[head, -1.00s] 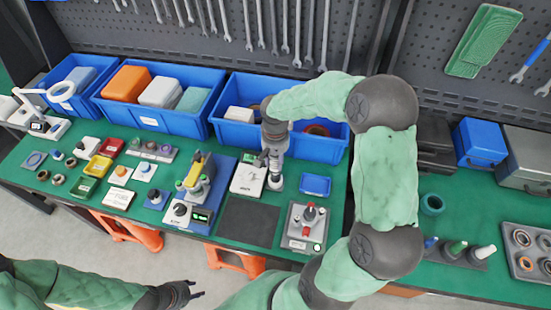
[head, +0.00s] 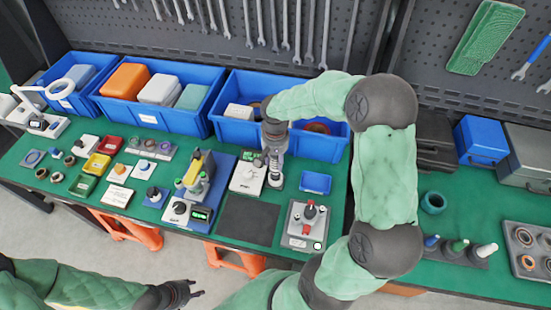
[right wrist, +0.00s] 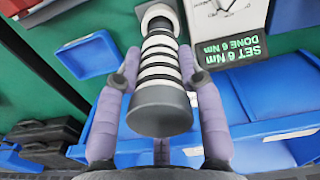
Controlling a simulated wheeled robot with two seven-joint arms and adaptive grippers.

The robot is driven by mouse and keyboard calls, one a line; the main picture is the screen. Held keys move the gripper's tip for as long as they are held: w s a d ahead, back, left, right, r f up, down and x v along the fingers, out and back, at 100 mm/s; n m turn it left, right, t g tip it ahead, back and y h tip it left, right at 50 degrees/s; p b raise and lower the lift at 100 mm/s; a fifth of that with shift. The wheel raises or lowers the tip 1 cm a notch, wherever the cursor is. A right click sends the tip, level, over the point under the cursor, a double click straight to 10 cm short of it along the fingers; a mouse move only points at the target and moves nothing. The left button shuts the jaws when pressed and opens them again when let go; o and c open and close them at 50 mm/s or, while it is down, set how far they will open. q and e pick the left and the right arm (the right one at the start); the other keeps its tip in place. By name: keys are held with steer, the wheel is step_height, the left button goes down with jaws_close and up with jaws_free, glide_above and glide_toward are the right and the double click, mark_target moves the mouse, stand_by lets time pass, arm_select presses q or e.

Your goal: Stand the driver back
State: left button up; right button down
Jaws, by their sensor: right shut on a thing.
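The driver (right wrist: 160,85) has a dark grey end and black and white bands. In the right wrist view its far end meets a pale round base (right wrist: 160,14); whether it is seated there I cannot tell. My right gripper (right wrist: 160,82) is shut on the driver, with a purple finger on each side. In the head view my right gripper (head: 274,155) is over the driver (head: 276,181), beside the white tester (head: 247,176), and hides most of it. The tester's display (right wrist: 232,55) reads SET 6 Nm, DONE 6 Nm. My left gripper (head: 183,292) is open and empty, low in front of the bench.
A small blue tray (head: 316,184) lies right of the driver. A device with a red knob (head: 307,222) stands in front of it. A blue bin (head: 232,128) stands close behind. A dark mat (head: 248,220) is bare.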

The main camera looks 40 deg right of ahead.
steer(key=shift+f+b, duration=0.6)
steer(key=shift+f, duration=0.1)
stand_by(1.3)
steer(key=c, duration=0.7)
jaws_free()
step_height(320, 180, up, 9)
steer(key=p, duration=0.6)
